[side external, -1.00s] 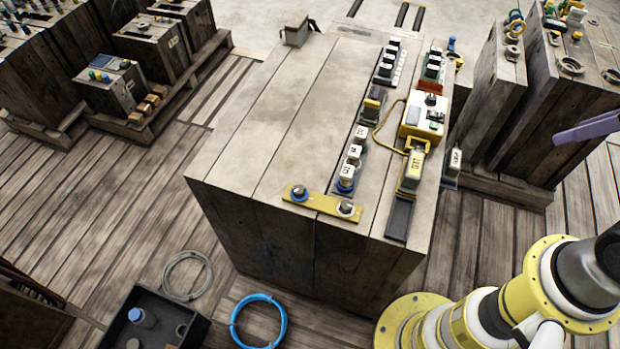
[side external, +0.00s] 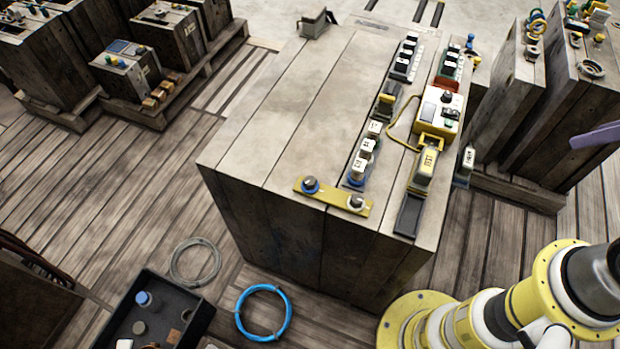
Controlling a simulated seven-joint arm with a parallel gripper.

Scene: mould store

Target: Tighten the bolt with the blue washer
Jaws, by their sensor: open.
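A yellow plate (side external: 333,195) lies along the front edge of the wooden block's top. It carries two grey bolts. The left bolt (side external: 310,184) sits on a blue washer (side external: 308,190). The right bolt (side external: 356,201) has a pale washer under it. Both look upright on the plate; how tight they are cannot be told. My yellow and white arm stands at the lower right and leaves the picture at the right edge. My gripper is not in view, and nothing touches the bolts.
The block's top (side external: 290,110) is clear to the left. A purple bar (side external: 597,136) juts in at the right edge. A blue coil (side external: 263,312) lies on the floor.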

